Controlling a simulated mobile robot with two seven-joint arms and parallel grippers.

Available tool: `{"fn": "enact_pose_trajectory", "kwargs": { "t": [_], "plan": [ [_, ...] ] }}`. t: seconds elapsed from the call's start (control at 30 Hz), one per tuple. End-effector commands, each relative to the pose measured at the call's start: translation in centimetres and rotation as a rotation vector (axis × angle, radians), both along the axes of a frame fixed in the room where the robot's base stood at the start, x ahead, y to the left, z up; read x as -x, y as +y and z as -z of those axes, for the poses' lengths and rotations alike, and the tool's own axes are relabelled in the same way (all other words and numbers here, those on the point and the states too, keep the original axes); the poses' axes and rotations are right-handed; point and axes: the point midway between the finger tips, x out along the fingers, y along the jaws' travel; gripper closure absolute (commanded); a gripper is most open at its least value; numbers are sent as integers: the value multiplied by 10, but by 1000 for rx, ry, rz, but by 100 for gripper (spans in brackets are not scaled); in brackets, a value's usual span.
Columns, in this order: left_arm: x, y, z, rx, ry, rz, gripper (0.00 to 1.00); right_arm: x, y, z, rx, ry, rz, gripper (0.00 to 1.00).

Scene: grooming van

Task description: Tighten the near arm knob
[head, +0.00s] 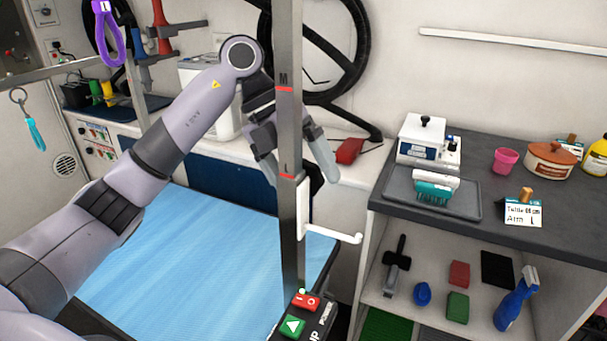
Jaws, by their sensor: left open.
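The near grooming arm is a grey upright post (287,130) with red bands and the letters M and L. A white bracket with a hook (330,230) is on its lower part. My left gripper (304,176) is open, its fingers showing on either side of the post near the L mark. The post hides part of the gripper. A dark part (316,178) shows between the post and the right finger; I cannot tell whether it is the knob. I cannot tell whether the fingers touch anything. My right gripper is not in view.
The blue table top (180,265) is bare. A red and green switch box (302,318) is at the post's foot. A black wheel-like ring (355,60) and a red object (349,150) are behind. A shelf unit (480,235) with grooming items stands right.

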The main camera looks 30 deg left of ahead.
Motion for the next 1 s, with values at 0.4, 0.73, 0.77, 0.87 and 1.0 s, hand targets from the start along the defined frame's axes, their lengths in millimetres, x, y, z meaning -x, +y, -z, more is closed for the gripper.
{"fn": "enact_pose_trajectory", "kwargs": {
  "t": [0.4,0.73,0.77,0.87,1.0],
  "plan": [
    [0,-3,5,1,-1,-1,29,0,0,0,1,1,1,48],
    [0,-2,5,8,-3,0,59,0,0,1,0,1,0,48],
    [0,-2,5,13,-3,0,59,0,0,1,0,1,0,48],
    [-1,-2,6,37,-6,-2,59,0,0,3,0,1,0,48],
    [-1,-1,6,103,-9,-3,59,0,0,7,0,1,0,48]
  ]
}}
